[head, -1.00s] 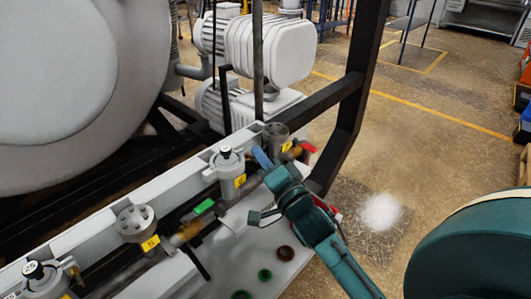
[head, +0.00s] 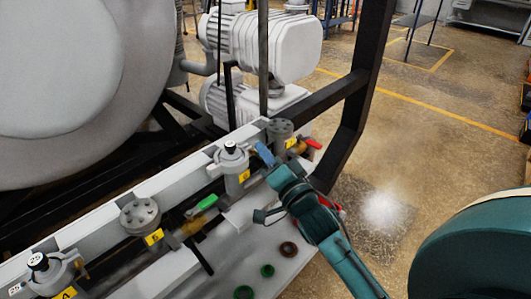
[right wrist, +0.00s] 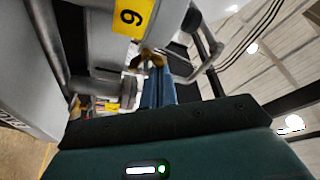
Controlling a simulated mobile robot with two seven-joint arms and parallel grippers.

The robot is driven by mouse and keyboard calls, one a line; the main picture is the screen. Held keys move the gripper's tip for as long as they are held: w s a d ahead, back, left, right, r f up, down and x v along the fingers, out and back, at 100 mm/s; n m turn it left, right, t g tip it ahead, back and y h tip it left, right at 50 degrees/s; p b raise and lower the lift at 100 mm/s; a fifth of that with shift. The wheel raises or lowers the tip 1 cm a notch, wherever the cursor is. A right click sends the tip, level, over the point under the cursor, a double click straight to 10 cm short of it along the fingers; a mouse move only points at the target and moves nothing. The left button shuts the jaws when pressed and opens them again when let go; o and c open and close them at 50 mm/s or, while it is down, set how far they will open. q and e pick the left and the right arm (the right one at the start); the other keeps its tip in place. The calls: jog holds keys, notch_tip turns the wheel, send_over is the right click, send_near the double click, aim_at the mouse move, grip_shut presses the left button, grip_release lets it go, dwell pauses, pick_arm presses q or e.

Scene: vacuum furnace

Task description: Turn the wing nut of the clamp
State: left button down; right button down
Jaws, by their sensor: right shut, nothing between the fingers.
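My right gripper (head: 264,154) reaches in from the lower right in the head view. Its blue fingers are together and point at the pipework between a grey valve (head: 232,158) and a red-handled valve (head: 312,143). In the right wrist view the blue fingers (right wrist: 154,80) are shut side by side, with nothing seen between them. A small brass-coloured part (right wrist: 150,58) shows just beyond their tips. I cannot tell whether it is the clamp's wing nut or whether the fingers touch it. The clamp is not clearly made out in either view. My left gripper is not in view.
A green-handled valve (head: 207,202) and a round grey flanged fitting (head: 140,215) lie along the rail to the left. A black frame post (head: 355,110) stands close to the right. A yellow label (right wrist: 132,15) shows near the fingers in the wrist view.

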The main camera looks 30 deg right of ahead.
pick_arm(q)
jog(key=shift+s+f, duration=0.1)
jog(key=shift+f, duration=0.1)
pick_arm(e)
jog(key=shift+a+n+y, duration=0.1)
jog(key=shift+n+y, duration=0.3)
jog(key=shift+n, duration=0.3)
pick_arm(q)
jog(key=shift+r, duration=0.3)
pick_arm(e)
jog(key=n+y, duration=0.1)
jog(key=n, duration=0.2)
jog(key=n+y, duration=0.1)
jog(key=n, duration=0.2)
jog(key=a+n+t+y, duration=0.1)
jog(key=n, duration=0.2)
jog(key=shift+s+f, duration=0.15)
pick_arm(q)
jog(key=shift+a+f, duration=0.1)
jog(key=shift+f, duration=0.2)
pick_arm(e)
jog(key=shift+f, duration=0.1)
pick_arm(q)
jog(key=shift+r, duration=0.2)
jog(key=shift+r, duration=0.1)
